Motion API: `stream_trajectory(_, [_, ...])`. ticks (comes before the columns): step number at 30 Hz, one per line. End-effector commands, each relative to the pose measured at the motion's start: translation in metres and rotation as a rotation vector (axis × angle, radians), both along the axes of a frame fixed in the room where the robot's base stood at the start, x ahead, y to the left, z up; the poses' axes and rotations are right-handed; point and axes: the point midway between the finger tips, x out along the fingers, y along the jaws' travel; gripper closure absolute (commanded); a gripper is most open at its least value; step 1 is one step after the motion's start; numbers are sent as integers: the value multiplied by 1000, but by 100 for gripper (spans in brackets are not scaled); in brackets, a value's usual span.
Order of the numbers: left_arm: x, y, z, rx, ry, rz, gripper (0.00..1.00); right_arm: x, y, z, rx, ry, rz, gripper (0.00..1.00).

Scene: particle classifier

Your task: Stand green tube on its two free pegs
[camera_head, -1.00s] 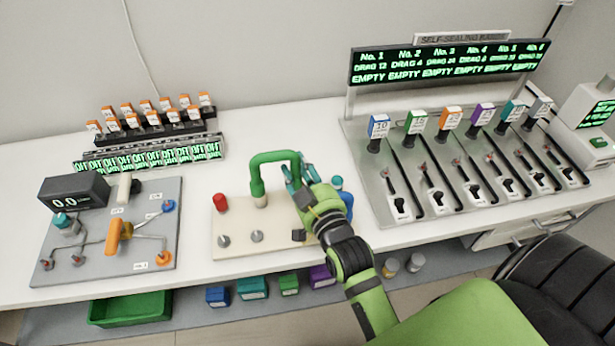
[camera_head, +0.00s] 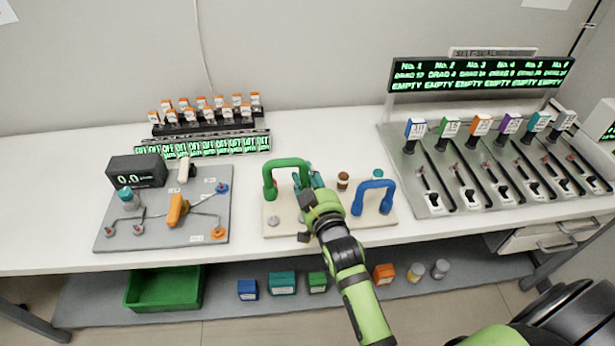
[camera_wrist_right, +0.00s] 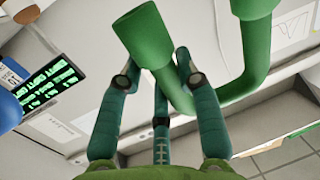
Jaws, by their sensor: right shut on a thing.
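The green tube (camera_head: 287,162) is an upside-down U over the left part of the cream peg board (camera_head: 333,226). My right gripper (camera_head: 310,181) is shut on its right side. The tube's left leg hangs close to the red peg (camera_head: 276,183), partly covering it; I cannot tell whether it touches a peg. Two short metal pegs (camera_head: 273,220) stand at the board's front left. In the right wrist view the green tube (camera_wrist_right: 210,92) lies between my teal fingers, with a flared end uppermost. My left gripper is not in view.
A blue tube (camera_head: 371,186) stands on the board's right side, near a brown-topped peg (camera_head: 343,181) and a teal peg (camera_head: 378,173). A grey valve panel (camera_head: 155,238) is left; a lever rack (camera_head: 440,205) is right. The table behind the board is clear.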

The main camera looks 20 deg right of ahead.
Motion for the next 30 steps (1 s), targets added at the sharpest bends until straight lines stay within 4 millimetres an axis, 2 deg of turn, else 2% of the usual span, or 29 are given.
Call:
stream_trajectory(2, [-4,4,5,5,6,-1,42,0,0,3,2,-1,2,100])
stream_trajectory(9, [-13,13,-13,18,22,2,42,0,0,-20,2,0,2,100])
stream_trajectory(19, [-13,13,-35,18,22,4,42,0,0,-51,2,0,2,100])
stream_trajectory(30, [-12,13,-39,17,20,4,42,0,0,-57,2,-2,2,100])
